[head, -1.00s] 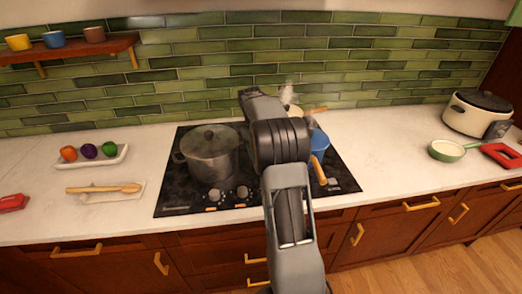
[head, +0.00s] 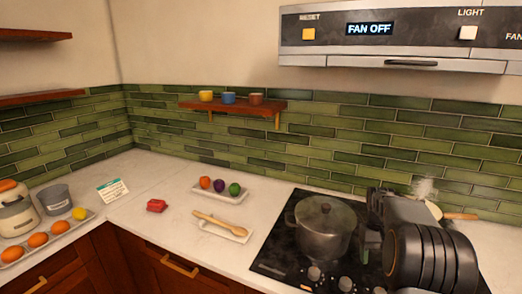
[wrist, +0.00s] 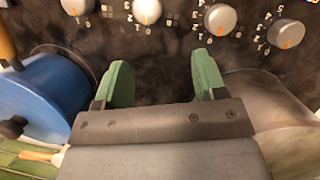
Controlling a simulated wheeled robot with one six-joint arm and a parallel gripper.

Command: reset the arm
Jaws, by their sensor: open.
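My gripper (wrist: 163,75) is open and empty, its two green fingers apart above the dark cooktop in the wrist view. A row of knobs (wrist: 146,10) lies beyond the fingertips. A blue pot (wrist: 45,95) is at the left and a grey metal pot (wrist: 275,105) at the right of the gripper. In the head view my arm (head: 430,255) reaches in at the lower right over the cooktop (head: 275,262). The grey lidded pot (head: 322,228) stands left of the arm. The blue pot is hidden there.
A red object (head: 156,205) sits farther left. The range hood (head: 400,40) and cup shelf (head: 232,106) are above. A wooden handle (head: 461,216) shows behind the arm.

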